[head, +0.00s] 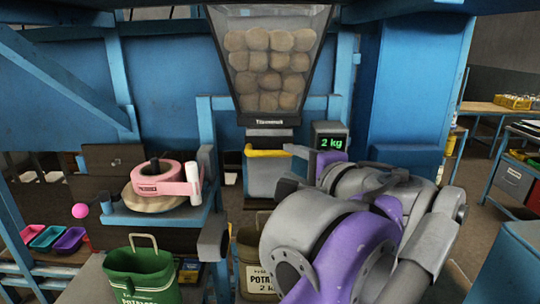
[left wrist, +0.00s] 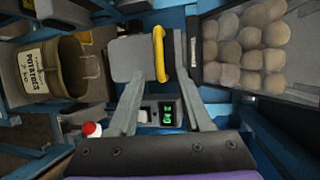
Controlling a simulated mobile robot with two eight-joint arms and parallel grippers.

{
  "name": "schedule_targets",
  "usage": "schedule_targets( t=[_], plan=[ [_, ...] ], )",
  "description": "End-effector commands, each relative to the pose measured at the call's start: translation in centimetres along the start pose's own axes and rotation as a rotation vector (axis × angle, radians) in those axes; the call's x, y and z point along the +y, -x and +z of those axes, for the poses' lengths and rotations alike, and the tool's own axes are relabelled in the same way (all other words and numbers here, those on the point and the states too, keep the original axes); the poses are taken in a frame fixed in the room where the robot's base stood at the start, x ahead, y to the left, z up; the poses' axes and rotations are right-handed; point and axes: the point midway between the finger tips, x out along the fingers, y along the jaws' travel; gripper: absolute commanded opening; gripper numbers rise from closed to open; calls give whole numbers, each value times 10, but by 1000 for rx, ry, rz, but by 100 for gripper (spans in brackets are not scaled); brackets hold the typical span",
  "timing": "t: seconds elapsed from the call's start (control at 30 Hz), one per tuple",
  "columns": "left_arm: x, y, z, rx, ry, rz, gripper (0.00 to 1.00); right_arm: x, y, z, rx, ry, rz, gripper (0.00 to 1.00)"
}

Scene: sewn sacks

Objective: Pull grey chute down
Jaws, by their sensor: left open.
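The grey chute (head: 266,176) hangs below the hopper in the head view, with a yellow bar (head: 266,153) across its upper front edge. The chute (left wrist: 132,62) and the yellow bar (left wrist: 160,52) also show in the left wrist view, turned sideways. My left gripper (head: 290,168) is at the right side of the chute, partly hidden by my own purple and grey arm. In the left wrist view my left gripper (left wrist: 160,88) is open, its two fingers pointing at the bar. The bar lies in line with the gap; I cannot tell whether they touch. My right gripper is not in view.
A glass-fronted hopper (head: 318,50) full of potatoes is above the chute. A display (head: 331,141) reads 2 kg. A potato sack (left wrist: 28,70) stands open below the chute.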

Motion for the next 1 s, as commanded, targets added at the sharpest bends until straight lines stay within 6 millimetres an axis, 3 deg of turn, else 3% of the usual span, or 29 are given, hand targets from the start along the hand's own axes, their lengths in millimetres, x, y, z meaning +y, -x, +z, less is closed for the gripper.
schedule_targets(
  t=[0.5,0.7,1.0],
  plan=[
    [1,-88,2,-4,1,1,50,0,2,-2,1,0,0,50],
    [1,-103,2,-2,1,1,50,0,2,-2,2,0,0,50],
    [1,-104,2,-1,1,2,48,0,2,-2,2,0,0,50]
  ],
)
